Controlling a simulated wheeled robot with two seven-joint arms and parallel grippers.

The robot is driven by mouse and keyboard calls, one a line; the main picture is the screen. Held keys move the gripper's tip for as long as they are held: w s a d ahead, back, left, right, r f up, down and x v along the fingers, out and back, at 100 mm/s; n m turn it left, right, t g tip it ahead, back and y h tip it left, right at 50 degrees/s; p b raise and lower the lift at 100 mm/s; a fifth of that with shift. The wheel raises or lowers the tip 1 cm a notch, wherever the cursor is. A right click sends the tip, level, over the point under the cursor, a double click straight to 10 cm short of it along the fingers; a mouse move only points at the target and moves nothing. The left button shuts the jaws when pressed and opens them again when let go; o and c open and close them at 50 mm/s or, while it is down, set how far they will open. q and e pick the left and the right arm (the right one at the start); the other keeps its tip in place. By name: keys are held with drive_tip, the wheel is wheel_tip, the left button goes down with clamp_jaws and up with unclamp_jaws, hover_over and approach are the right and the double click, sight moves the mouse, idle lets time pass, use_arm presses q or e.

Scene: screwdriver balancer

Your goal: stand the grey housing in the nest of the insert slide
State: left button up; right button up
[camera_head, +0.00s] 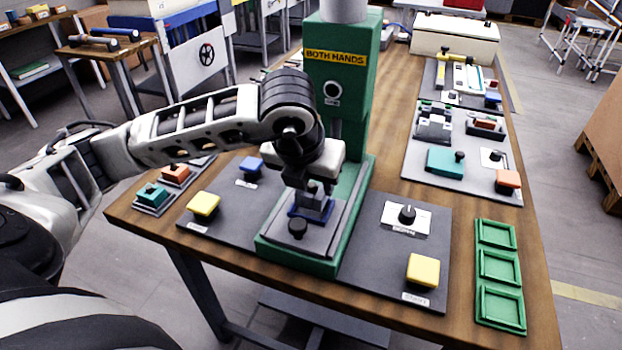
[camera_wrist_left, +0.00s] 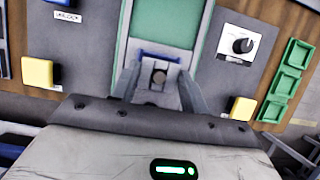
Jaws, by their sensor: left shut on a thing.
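My left gripper (camera_head: 312,192) points down over the front of the green press, its fingers shut on the grey housing (camera_head: 314,203). In the left wrist view the gripper (camera_wrist_left: 158,92) has a finger on each side of the housing, which shows a dark round spot. The blue nest (camera_head: 296,212) is on the grey insert slide (camera_head: 268,240) and shows as a blue edge in the left wrist view (camera_wrist_left: 160,57). The housing is upright at the nest; I cannot tell whether it is fully seated. The slide's black knob (camera_head: 297,228) is in front. My right gripper is out of view.
The green press column (camera_head: 375,85) stands close behind the gripper. Yellow buttons flank the slide, left (camera_head: 204,204) and right (camera_head: 422,270). A black rotary knob (camera_head: 407,214) sits on the right panel. A green three-pocket tray (camera_head: 499,252) lies at the right edge, empty.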

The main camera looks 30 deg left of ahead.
use_arm(q)
drive_tip(key=shift+f, duration=0.15)
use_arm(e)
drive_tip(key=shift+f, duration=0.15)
use_arm(q)
drive_tip(key=shift+f+b, duration=0.75)
drive_tip(key=shift+b, duration=0.25)
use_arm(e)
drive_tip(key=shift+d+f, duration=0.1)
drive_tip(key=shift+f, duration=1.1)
use_arm(q)
drive_tip(key=shift+f, duration=0.2)
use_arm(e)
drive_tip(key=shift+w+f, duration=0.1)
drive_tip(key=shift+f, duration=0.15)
use_arm(q)
drive_tip(key=o, duration=1.1)
